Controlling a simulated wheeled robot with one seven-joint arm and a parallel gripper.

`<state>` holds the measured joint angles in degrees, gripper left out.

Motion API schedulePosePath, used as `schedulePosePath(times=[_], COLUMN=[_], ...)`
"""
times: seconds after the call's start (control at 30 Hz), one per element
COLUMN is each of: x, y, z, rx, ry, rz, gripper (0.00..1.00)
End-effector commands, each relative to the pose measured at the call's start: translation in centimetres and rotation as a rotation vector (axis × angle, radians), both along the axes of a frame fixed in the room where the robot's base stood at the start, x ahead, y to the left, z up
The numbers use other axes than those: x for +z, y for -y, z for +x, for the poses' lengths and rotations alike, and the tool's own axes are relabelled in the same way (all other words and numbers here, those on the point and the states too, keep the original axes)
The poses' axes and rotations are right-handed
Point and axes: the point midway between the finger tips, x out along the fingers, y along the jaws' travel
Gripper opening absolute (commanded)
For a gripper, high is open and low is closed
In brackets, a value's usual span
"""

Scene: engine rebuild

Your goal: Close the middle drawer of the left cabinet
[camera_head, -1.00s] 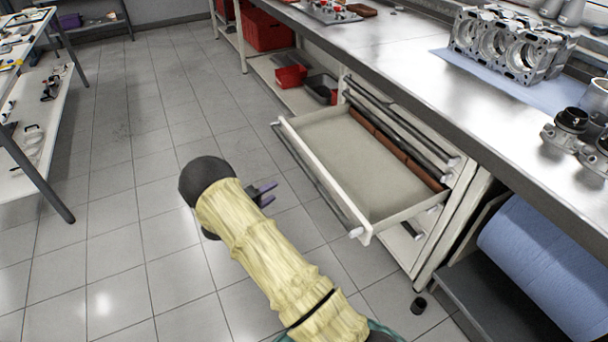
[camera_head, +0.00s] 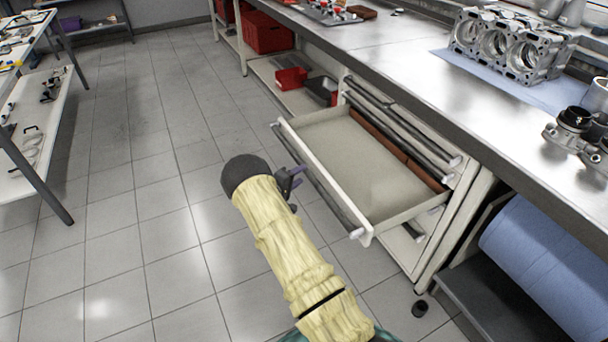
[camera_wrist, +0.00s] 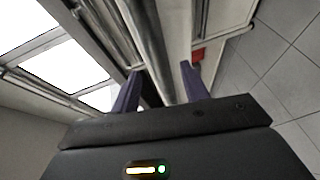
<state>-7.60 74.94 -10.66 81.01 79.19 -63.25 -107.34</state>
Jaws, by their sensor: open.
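The middle drawer (camera_head: 345,165) of the white cabinet under the workbench stands pulled far out. It has a pale bottom, some brown items at its back, and a dark bar handle (camera_head: 318,186) along its front. My gripper (camera_head: 297,180) is at the left part of the drawer front, close to the handle. In the wrist view my gripper (camera_wrist: 160,88) has its two purple fingers apart, with the grey bar handle (camera_wrist: 152,45) running between or just beyond them. I cannot tell whether they touch it. My sleeved arm reaches in from below.
The workbench (camera_head: 400,75) holds an engine block (camera_head: 505,45) on a blue mat. Closed drawers with bar handles (camera_head: 405,125) sit above the open one. A blue roll (camera_head: 550,260) lies right, and a small black cylinder (camera_head: 420,308) stands on the floor. Tiled floor is free at left.

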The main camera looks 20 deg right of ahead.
Motion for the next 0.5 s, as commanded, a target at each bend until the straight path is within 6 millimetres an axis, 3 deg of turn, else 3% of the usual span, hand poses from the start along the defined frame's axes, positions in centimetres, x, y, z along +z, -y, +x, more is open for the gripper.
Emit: schedulePosePath(times=[0.2,0.5], x=[-0.6,-0.6], y=[2.5,2.9], z=[1.1,1.3], rx=[-0.001,0.0], ry=[0.001,0.0], rz=[0.0,0.001], gripper=[0.45,0.45])
